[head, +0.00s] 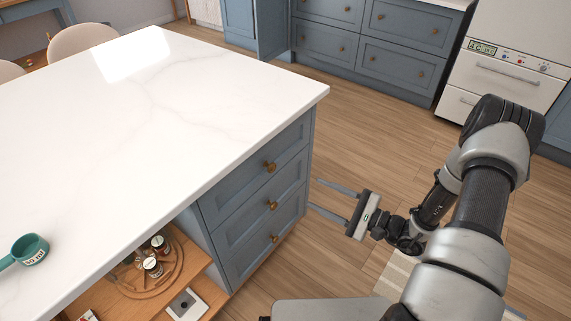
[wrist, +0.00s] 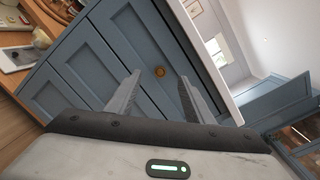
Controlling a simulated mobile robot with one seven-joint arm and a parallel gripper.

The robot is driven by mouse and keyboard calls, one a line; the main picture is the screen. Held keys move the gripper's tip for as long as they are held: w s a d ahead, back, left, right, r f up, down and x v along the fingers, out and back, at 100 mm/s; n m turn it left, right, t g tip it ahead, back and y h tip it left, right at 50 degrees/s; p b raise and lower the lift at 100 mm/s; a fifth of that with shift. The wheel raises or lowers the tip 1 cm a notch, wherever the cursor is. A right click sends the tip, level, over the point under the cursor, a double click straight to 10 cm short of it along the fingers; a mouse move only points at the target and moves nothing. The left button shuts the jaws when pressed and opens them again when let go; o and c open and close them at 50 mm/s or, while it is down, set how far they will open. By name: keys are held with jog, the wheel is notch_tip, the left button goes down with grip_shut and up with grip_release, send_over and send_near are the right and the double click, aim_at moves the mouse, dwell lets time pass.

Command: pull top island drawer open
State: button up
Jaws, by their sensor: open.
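The white-topped island has a stack of three blue drawers on its end. The top drawer (head: 245,181) is closed, with a round brass knob (head: 270,167). My gripper (head: 314,194) is open and empty, to the right of the drawer fronts in the head view. Its two fingers point toward the fronts. In the wrist view a brass knob (wrist: 159,71) shows between the open fingers and beyond them, apart from both. It appears to be the top drawer's knob, nearest the worktop. The other knobs do not show in the wrist view.
The middle drawer knob (head: 272,205) and bottom drawer knob (head: 275,239) sit below. The worktop (head: 150,110) overhangs the drawers. A teal measuring cup (head: 31,249) rests on it. Jars (head: 152,267) stand on an open shelf at left. Wooden floor is clear behind my gripper.

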notch_tip(320, 180, down, 3)
jog(key=w+d+m+t, duration=0.1)
jog(key=b, duration=0.2)
send_near(274, 169)
jog(key=shift+h, duration=0.4)
jog(key=x, duration=0.8)
jog(key=shift+s+a+r, duration=0.1)
jog(key=shift+a+r, duration=0.2)
grip_shut()
